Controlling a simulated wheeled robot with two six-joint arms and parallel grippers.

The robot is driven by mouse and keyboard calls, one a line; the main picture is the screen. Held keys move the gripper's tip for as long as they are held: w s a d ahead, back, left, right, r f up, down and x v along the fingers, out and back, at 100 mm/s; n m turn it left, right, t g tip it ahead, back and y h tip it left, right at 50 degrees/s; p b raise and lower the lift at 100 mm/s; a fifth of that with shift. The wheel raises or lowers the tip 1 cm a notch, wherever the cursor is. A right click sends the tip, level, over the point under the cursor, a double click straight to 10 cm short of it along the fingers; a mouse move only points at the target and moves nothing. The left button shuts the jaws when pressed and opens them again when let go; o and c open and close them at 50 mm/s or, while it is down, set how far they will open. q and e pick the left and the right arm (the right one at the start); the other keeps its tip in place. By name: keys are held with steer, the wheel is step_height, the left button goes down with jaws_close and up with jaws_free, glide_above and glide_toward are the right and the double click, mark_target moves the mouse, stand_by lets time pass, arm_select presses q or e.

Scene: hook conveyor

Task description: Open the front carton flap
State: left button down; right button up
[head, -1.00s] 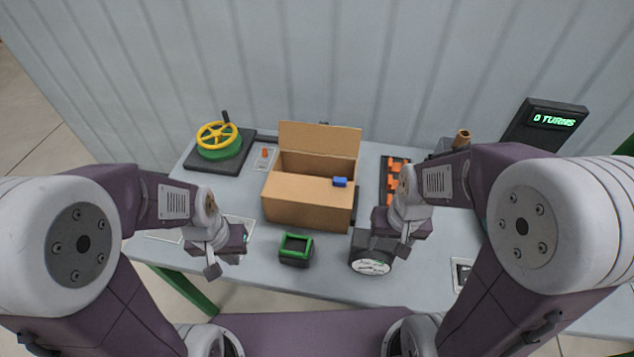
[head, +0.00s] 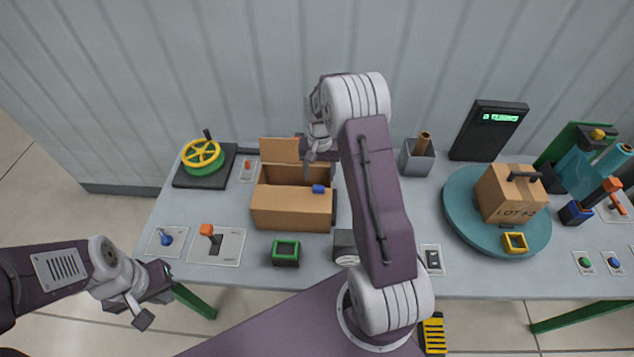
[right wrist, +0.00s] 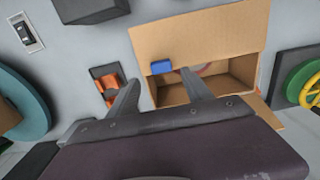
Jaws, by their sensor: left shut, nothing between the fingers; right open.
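The open-topped brown carton (head: 290,212) stands on the table, its back flap (head: 280,150) raised. A brown panel at the front, seemingly the front flap, shows in the right wrist view (right wrist: 205,32); I cannot tell its exact angle. A small blue tab (head: 318,189) sits at its inner edge, also in the right wrist view (right wrist: 162,67). My right gripper (head: 311,160) is open above the carton's back right; in the right wrist view its fingertips (right wrist: 160,80) appear on either side of the tab, not visibly touching it. My left gripper (head: 142,318) is shut and empty, off the table's front left.
A yellow handwheel (head: 202,153) stands back left. A green-rimmed box (head: 286,252) stands in front of the carton. A turntable (head: 462,225) bearing a labelled box (head: 510,195) is to the right. An orange-topped lever (head: 207,231) stands front left.

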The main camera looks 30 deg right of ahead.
mark_target(319, 187)
step_height(319, 187, down, 6)
steer(key=shift+a+r+p, duration=0.1)
steer(key=shift+a+p, duration=0.05)
steer(key=shift+p, duration=0.8)
steer(key=shift+f, duration=0.35)
steer(key=shift+c, duration=0.6)
steer(key=c, duration=0.5)
jaws_close()
steer(key=shift+w+r, duration=0.1)
